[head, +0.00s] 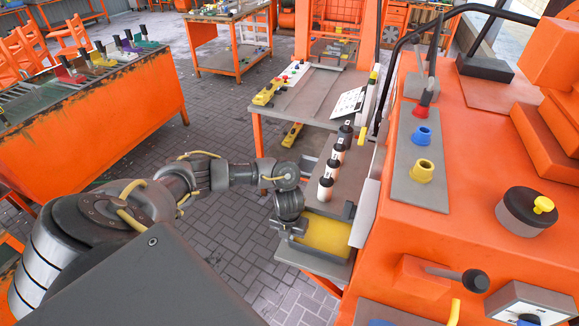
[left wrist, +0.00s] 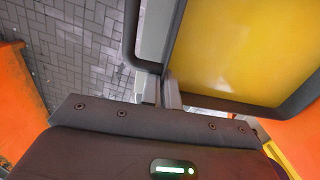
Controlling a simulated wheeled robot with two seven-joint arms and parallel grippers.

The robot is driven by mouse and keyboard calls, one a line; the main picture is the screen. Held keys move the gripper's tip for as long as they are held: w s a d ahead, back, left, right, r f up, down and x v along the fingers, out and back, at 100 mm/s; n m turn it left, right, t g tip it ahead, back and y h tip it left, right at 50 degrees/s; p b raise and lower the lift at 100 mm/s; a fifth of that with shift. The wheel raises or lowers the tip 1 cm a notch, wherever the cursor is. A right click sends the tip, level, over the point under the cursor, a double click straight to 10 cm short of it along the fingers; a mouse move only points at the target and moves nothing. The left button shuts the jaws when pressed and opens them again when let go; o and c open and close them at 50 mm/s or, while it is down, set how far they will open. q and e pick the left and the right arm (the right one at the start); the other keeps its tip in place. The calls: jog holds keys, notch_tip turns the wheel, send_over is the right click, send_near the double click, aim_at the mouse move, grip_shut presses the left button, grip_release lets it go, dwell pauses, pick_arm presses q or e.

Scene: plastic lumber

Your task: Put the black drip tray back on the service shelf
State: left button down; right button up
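The black drip tray (head: 325,235) has a dark rim and a yellow inside. In the head view it lies flat at the near end of a grey shelf (head: 318,264) with an orange frame, beside the large orange machine. In the left wrist view the tray (left wrist: 245,50) fills the upper right, with a dark loop at its left side. My left gripper (head: 291,230) is at the tray's left edge. In the left wrist view its fingers (left wrist: 161,92) are close together at the dark rim and appear shut on it. Whether the tray touches the shelf is hidden. My right gripper is out of view.
Several white bottles with black caps (head: 334,165) stand in a row just behind the tray. The orange machine (head: 400,240) rises close on the right. A grey worktable (head: 308,92) stands beyond. Paved floor (head: 222,230) is open to the left.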

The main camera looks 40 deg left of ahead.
pick_arm(q)
jog(key=shift+f, duration=0.35)
dwell(0.4)
jog(key=c, duration=1.2)
grip_release()
jog(key=shift+r, duration=0.1)
jog(key=shift+r+p, duration=0.45)
jog(key=shift+r, duration=0.15)
notch_tip(320, 180, up, 6)
jog(key=p, duration=0.5)
jog(key=shift+f, duration=0.1)
jog(key=shift+f, duration=0.1)
